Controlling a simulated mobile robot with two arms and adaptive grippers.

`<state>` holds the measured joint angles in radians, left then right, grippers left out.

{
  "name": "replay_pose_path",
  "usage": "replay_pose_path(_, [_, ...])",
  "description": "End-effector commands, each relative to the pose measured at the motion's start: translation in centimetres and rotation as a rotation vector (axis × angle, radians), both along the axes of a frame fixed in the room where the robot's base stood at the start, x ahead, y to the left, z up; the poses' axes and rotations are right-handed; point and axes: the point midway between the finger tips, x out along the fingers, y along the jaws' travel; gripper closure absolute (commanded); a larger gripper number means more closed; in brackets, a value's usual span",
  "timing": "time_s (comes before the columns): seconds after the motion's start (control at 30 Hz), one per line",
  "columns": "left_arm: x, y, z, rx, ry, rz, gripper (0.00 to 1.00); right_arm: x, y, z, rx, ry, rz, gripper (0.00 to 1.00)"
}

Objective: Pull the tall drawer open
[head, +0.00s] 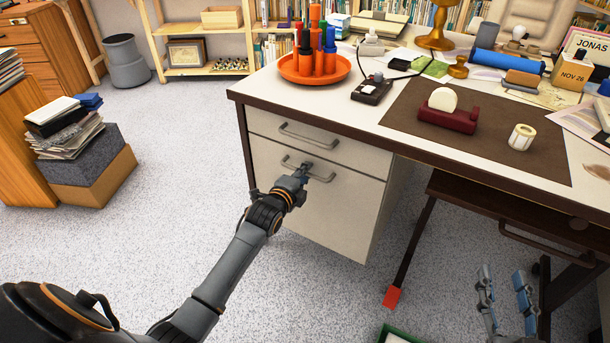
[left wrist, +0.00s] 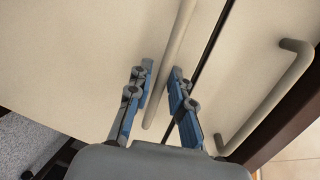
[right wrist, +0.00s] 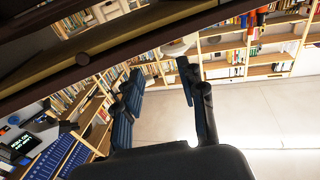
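The tall drawer (head: 335,217) is the lower, larger cream front of the desk pedestal, below a shallow drawer (head: 350,155). Its front looks flush with the one above. Its grey bar handle (head: 346,178) runs across near its top edge. My left gripper (head: 303,172) is at this handle. In the left wrist view my left gripper (left wrist: 160,72) is open, with one finger on each side of the handle (left wrist: 172,60); the bar lies nearer the right finger. My right gripper (head: 507,285) is open and empty at the lower right; its spread fingers show in the right wrist view (right wrist: 158,75).
The desktop (head: 408,140) overhangs the drawers and carries an orange tray (head: 290,73), a tape dispenser (head: 445,112) and other items.

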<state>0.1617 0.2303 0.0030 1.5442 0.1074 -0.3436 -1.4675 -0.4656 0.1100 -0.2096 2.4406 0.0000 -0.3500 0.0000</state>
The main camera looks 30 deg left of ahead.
Motion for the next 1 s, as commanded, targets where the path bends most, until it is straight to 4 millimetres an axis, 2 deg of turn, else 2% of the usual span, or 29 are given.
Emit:
replay_pose_path(0.3, [0.2,0.0,0.0,0.0,-0.001,-0.001,0.8,0.0,0.1,0.4,0.005,-0.018,0.001,0.6])
replay_pose_path(0.33, [0.2,0.0,0.0,0.0,-0.001,0.0,0.82,0.0,0.1,0.4,0.005,-0.018,0.001,0.6])
replay_pose_path(0.4, [0.2,0.0,0.0,0.0,-0.001,0.0,0.96,0.0,0.1,0.4,0.005,-0.018,0.001,0.6])
replay_pose_path(0.43, [0.2,0.0,0.0,0.0,-0.001,0.0,1.0,0.0,0.1,0.4,0.005,-0.018,0.001,0.6])
replay_pose_path(0.87, [0.1,0.0,0.0,0.001,0.0,0.0,1.0,0.0,0.1,0.3,0.002,-0.006,0.001,0.6])
replay_pose_path(1.0, [-0.1,0.0,0.1,0.003,0.001,-0.002,1.0,-0.2,-0.4,-1.7,-0.025,0.096,-0.007,0.6])
